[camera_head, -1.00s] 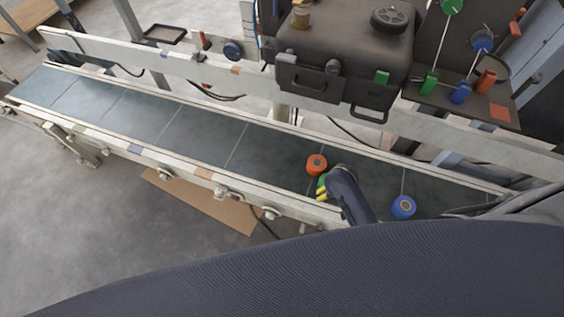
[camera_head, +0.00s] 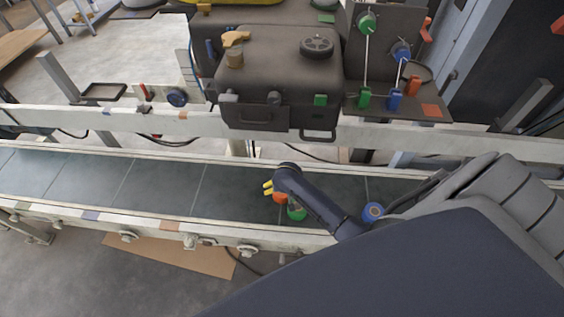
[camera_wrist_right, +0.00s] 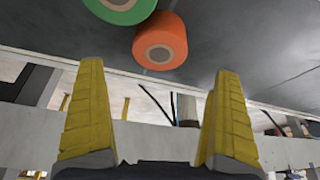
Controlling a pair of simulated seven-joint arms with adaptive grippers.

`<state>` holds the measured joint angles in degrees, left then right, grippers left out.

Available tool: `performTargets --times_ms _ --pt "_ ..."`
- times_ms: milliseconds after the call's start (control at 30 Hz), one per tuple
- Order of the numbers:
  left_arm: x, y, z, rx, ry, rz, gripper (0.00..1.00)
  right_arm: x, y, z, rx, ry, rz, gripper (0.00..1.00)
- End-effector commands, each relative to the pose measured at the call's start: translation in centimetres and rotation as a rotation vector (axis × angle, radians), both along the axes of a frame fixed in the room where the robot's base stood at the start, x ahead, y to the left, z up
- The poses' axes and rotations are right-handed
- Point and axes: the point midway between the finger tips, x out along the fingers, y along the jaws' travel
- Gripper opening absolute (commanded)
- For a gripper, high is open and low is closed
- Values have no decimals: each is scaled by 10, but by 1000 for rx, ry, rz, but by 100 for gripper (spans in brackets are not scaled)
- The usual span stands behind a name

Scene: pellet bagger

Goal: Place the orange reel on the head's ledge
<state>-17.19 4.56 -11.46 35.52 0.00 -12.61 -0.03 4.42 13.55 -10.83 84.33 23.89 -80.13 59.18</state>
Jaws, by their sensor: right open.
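The orange reel (camera_head: 279,198) sits on the dark conveyor belt, partly hidden by my right gripper (camera_head: 268,187). In the right wrist view the orange reel (camera_wrist_right: 160,42) lies just beyond the yellow fingertips, apart from them. My right gripper (camera_wrist_right: 160,72) is open, with nothing between its fingers. A green reel (camera_head: 297,214) stands next to the orange one; it also shows at the top of the right wrist view (camera_wrist_right: 122,6). The dark head (camera_head: 275,75) stands behind the belt, with a dark ledge (camera_head: 416,112) at its right bearing an orange square (camera_head: 432,110). My left gripper is not in view.
A blue reel (camera_head: 373,211) sits on the belt to the right, close to my forearm. A pale rail (camera_head: 190,123) runs between belt and head. Green and blue upright pieces (camera_head: 395,100) stand on the ledge. The belt (camera_head: 150,187) left of the gripper is clear.

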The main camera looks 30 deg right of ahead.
Motion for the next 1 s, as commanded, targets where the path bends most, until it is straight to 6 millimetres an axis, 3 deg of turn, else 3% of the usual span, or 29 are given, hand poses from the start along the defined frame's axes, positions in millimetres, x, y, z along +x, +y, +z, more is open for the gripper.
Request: performTargets --times_ms 200,567,1000 --pt "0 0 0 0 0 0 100 8 -5 -22 -2 2 0 100" --pt "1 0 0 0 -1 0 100 13 -7 -34 -2 1 0 100" --pt "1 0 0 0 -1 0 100 28 -13 -70 -2 2 0 100"
